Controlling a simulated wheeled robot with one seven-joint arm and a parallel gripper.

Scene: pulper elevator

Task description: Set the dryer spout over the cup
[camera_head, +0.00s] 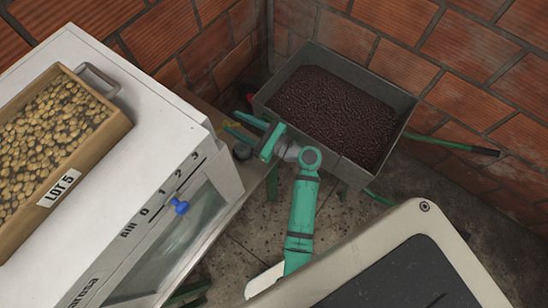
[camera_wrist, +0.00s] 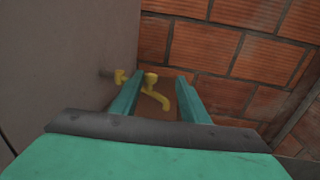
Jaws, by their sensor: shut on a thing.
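A yellow tap-like spout (camera_wrist: 153,92) comes out of a grey surface (camera_wrist: 70,55) at the left of the wrist view, and its curved end points down. My gripper (camera_wrist: 158,84) reaches to it, with one teal finger on each side. I take it as shut on the spout, though contact at the right finger is hard to see.
The white cabinet (camera_head: 150,62) has an AIR scale with a blue knob (camera_head: 180,206) and carries a wooden tray of beans (camera_head: 122,128). The grey hopper (camera_head: 385,88) of dark red cherries stands close to my gripper. Brick walls (camera_head: 190,45) close off the back.

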